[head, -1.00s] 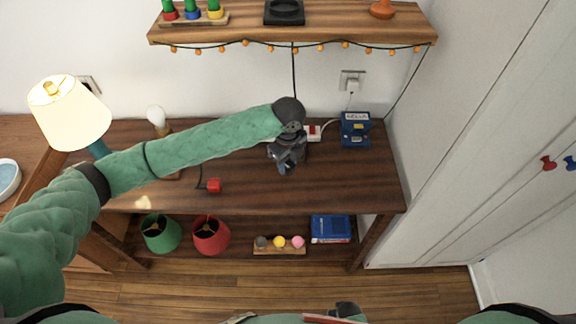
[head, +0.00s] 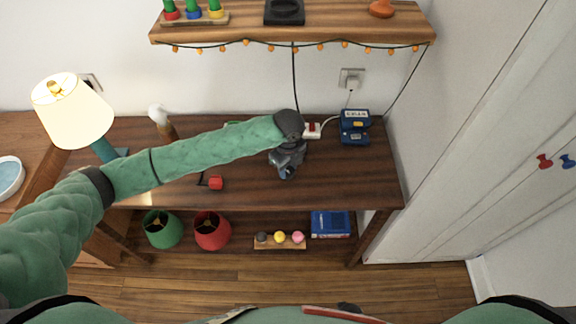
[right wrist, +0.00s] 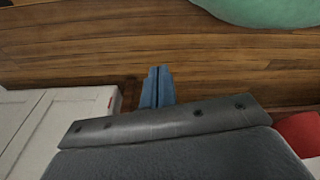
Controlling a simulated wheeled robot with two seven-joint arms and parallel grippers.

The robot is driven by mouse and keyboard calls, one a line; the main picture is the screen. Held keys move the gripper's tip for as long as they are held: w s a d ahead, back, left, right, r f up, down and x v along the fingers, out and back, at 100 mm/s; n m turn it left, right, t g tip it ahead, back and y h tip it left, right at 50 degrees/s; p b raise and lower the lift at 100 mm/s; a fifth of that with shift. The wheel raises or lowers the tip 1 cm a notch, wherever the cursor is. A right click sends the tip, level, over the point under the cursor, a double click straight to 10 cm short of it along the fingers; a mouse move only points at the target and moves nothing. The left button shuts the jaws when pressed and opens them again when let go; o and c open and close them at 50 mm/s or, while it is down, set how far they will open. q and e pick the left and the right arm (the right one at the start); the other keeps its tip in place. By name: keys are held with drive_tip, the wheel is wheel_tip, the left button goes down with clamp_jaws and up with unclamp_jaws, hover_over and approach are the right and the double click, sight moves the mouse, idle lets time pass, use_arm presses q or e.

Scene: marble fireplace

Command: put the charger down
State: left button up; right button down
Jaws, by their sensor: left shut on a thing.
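My left gripper (head: 287,172) is over the middle of the dark wooden table in the head view, at the end of my green arm. It is shut on a small dark thing, taken to be the charger, which the gripper and wrist mostly hide. I cannot tell whether that thing touches the tabletop (head: 340,185). My right gripper (right wrist: 157,88) shows in the right wrist view with its blue fingers together and nothing seen between them, above the wooden floor.
A white power strip with a red switch (head: 312,130) and a blue box (head: 355,126) stand behind the gripper. A bulb (head: 158,114) and lit lamp (head: 72,110) stand farther left. The tabletop's right front is clear.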

sight(288, 170)
use_arm(q)
drive_tip(key=shift+f, duration=0.3)
use_arm(e)
drive_tip(key=shift+s+d, duration=0.1)
use_arm(q)
drive_tip(key=o, duration=1)
use_arm(e)
drive_tip(key=shift+f, duration=0.15)
use_arm(q)
drive_tip(key=shift+r, duration=0.6)
wheel_tip(288, 170, up, 12)
drive_tip(key=b, duration=0.4)
use_arm(e)
drive_tip(key=w+a+r, duration=0.3)
drive_tip(key=r, duration=0.6)
drive_tip(key=shift+a+r+g, duration=0.15)
drive_tip(key=shift+r+g, duration=0.1)
drive_tip(key=shift+g, duration=0.05)
